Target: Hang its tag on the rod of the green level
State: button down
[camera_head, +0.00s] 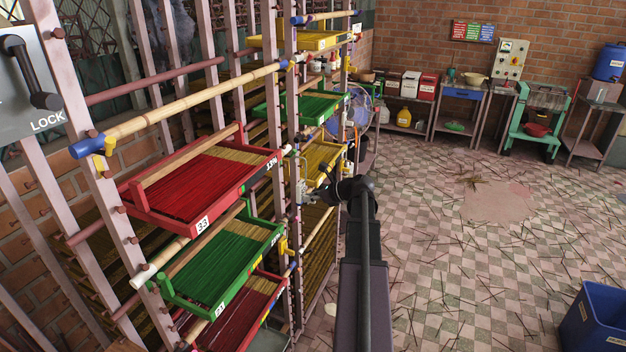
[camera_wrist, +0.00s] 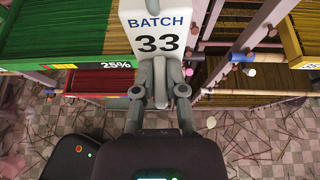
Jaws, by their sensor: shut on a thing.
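A white tag (camera_wrist: 160,30) reading "BATCH 33" stands in front of my gripper (camera_wrist: 160,85) in the wrist view. My gripper is shut on the tag's lower part. In the head view my gripper is small beside the rack's right side, and the tag is hard to make out there. A green tray (camera_head: 222,262) of green sticks sits below the red tray (camera_head: 205,180) marked 33. Another green tray (camera_head: 312,107) is farther back. In the wrist view a green tray (camera_wrist: 60,57) with a 25% label lies left of the tag. A rod end (camera_wrist: 240,57) with a blue band shows to the tag's right, apart from it.
Rack posts (camera_head: 112,215) and bamboo rods (camera_head: 190,103) stand close around the trays. Yellow trays (camera_head: 300,40) and a lower red tray (camera_head: 240,312) share the rack. A blue bin (camera_head: 595,320) stands at lower right. The tiled floor right of the rack is mostly clear, with scattered sticks.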

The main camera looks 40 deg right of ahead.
jog(key=shift+d+r+p, duration=0.3)
jog(key=shift+r+p, duration=0.05)
jog(key=shift+r, duration=0.2)
jog(key=shift+d+r+p, duration=0.3)
jog(key=shift+r, duration=0.2)
jog(key=shift+w, duration=0.15)
jog(key=r+b+x, duration=0.1)
jog(key=b+x, duration=0.1)
jog(key=x, duration=0.7)
jog(key=shift+w+r, duration=0.2)
jog(key=shift+w, duration=0.15)
dwell(0.6)
dwell(0.4)
jog(key=c, duration=0.6)
grip_release()
